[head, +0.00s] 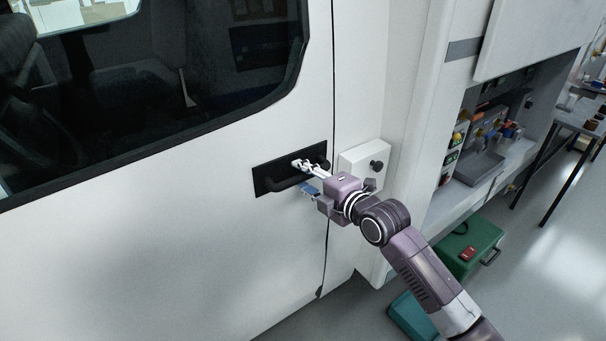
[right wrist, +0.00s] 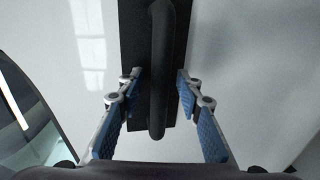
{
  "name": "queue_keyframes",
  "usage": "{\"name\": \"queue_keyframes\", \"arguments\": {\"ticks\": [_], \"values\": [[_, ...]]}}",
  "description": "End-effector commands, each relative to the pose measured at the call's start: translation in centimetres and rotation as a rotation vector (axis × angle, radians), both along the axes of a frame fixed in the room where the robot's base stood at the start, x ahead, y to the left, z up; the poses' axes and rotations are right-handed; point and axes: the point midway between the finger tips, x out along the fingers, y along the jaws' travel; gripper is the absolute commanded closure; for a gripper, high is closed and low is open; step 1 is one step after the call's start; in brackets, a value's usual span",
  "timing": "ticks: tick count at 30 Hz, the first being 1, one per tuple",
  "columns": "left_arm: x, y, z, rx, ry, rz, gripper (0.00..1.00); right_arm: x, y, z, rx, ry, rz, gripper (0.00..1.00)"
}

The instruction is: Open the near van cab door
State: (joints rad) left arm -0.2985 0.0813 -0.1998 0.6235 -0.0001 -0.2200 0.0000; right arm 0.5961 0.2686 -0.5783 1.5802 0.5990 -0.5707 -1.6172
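The near van cab door (head: 190,230) is white with a dark window, and it sits flush with the body along its seam, so it looks closed. Its black handle (head: 291,181) is a bar on a dark plate. My right gripper (head: 305,172) is at the handle. In the right wrist view, the handle bar (right wrist: 161,75) runs between the two blue-padded fingers of the gripper (right wrist: 158,105). The fingers are apart, with a gap to the bar on each side. My left gripper is not in view.
A white box with a black knob (head: 376,165) is on the body right of the door seam. An open service compartment (head: 485,165) holds tools. A green case (head: 467,246) and a teal box (head: 411,316) are on the floor. A table (head: 575,118) stands at far right.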

Motion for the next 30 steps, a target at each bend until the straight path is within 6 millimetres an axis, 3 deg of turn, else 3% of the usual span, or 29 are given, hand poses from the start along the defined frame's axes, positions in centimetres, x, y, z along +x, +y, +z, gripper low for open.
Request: {"name": "queue_keyframes", "arguments": {"ticks": [8, 17, 30], "values": [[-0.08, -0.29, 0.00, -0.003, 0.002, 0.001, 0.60, 0.12, 0.09, -0.06, 0.001, 0.001, 0.000, 0.67], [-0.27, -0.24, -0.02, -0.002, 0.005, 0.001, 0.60, 0.11, 0.05, -0.08, 0.001, 0.001, 0.000, 0.99], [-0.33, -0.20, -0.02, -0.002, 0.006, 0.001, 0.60, 0.11, 0.13, -0.12, 0.000, 0.001, -0.001, 1.00]]}}
